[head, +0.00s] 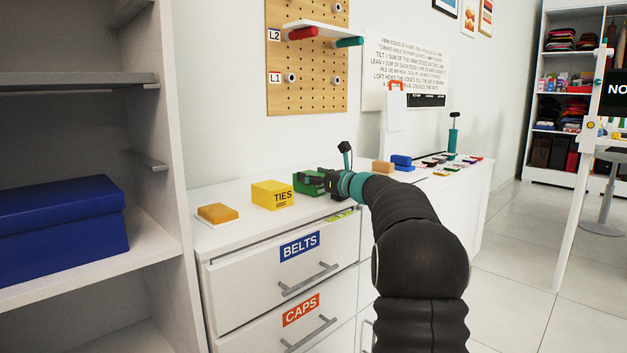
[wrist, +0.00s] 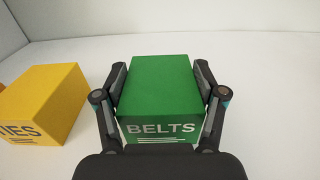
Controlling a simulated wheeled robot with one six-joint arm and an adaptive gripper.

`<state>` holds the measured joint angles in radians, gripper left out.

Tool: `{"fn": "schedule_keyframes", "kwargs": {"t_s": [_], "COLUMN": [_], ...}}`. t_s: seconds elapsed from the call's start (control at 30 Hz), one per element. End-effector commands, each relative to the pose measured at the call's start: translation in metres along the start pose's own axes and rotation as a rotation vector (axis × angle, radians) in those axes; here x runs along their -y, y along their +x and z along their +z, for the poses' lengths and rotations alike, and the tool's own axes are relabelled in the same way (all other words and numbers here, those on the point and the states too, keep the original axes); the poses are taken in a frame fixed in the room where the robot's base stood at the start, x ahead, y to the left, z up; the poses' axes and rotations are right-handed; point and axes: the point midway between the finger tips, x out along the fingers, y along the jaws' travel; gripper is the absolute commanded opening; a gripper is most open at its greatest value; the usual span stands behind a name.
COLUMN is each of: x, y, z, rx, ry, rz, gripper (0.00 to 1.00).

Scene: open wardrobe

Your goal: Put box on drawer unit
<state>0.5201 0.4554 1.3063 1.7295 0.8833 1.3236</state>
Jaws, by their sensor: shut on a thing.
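The green box marked BELTS (wrist: 161,86) is between the two fingers of my gripper (wrist: 160,92) in the wrist view. The fingers are shut on its left and right sides. In the head view the green box (head: 307,183) is at the top of the white drawer unit (head: 225,238), partly hidden by my gripper (head: 322,182). I cannot tell whether its underside touches the top. A yellow box marked TIES (head: 272,195) stands just left of it; it also shows in the wrist view (wrist: 42,103).
An orange block (head: 218,212) lies on a white pad at the unit's left end. Further right are a blue block (head: 401,161), a tan block (head: 382,167) and several small coloured pieces. A pegboard (head: 306,80) hangs above. An open wardrobe with a blue box (head: 60,232) stands at left.

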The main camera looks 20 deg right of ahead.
Motion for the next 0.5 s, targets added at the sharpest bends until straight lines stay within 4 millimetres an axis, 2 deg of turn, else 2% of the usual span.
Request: {"fn": "schedule_keyframes", "kwargs": {"t_s": [0.33,0.37,0.43,0.47,0.5], "x": [0.0000,0.0001,0.0001,0.0001,0.0001], "y": [-0.0003,-0.0003,-0.0003,-0.0003,-0.0003], "z": [-0.0044,-0.0048,-0.0040,-0.0040,-0.0040], "rx": [0.001,0.001,0.001,0.001,0.001], "ry": [-0.001,-0.001,-0.001,-0.001,-0.001], "rz": [0.000,0.000,0.000,0.000,0.000], "gripper": [0.32,0.73,0.90,0.95,0.95]}}
